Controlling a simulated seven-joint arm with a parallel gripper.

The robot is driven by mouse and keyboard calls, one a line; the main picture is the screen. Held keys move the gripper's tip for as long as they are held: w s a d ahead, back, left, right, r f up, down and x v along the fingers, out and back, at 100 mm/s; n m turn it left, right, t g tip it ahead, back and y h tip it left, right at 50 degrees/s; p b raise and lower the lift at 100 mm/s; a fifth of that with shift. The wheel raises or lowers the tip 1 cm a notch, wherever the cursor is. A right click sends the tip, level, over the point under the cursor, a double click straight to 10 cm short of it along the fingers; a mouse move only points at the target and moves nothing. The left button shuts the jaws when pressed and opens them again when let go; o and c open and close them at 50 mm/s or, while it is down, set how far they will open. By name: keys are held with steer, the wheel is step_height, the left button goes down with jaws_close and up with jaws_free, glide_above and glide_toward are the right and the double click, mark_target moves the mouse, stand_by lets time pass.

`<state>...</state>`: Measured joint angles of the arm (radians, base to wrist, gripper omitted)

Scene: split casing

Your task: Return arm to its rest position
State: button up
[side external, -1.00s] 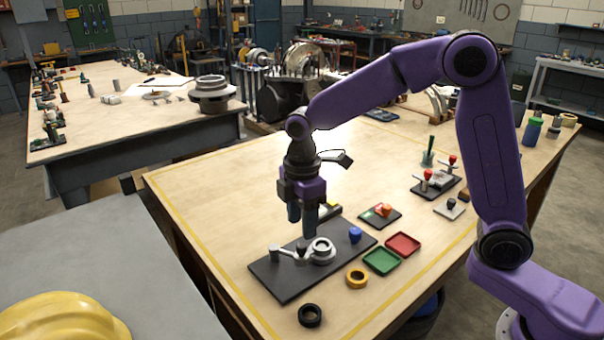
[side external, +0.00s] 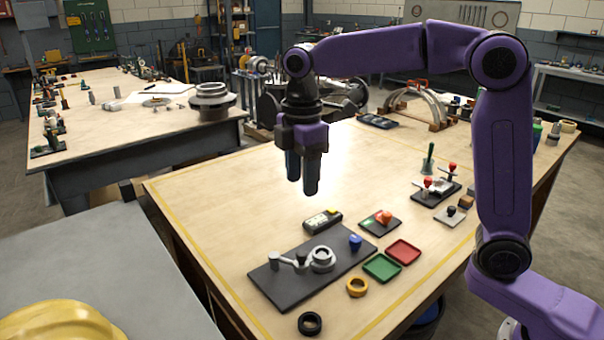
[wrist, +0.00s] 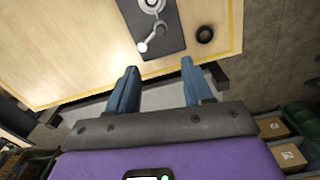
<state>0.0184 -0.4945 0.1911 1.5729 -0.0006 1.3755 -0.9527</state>
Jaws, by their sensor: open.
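My gripper (side external: 302,188) hangs fingers down in the air above the wooden workbench (side external: 215,195), clear of everything on it. It is open and empty; in the wrist view its two blue fingers (wrist: 155,92) are spread apart with nothing between them. Below it on the bench lies a dark base plate (side external: 285,286) with a grey ring-shaped casing part (side external: 322,259), a grey arm piece joined beside it and a blue knob (side external: 355,242). In the wrist view the plate (wrist: 168,38) shows at the top, beyond the fingertips.
A black ring (side external: 310,324), a yellow ring (side external: 357,287), a green tray (side external: 382,268) and a red tray (side external: 403,252) lie near the plate. A handheld meter (side external: 322,221) lies behind it. Red-knobbed clamps (side external: 437,187) stand farther right. The bench's left side is bare.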

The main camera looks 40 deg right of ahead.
steer(key=s+d+f+m, duration=0.1)
steer(key=s+d+f, duration=0.2)
steer(key=s, duration=0.6)
steer(key=s+d+f+m, duration=0.1)
steer(key=s+d+f, duration=0.3)
steer(key=s, duration=0.6)
steer(key=s+d+f+m, duration=0.1)
steer(key=s+d+f, duration=0.2)
steer(key=s, duration=0.6)
steer(key=shift+s+d+f+m, duration=0.15)
steer(key=shift+d+f+m, duration=0.15)
steer(key=shift+m, duration=0.1)
stand_by(1.0)
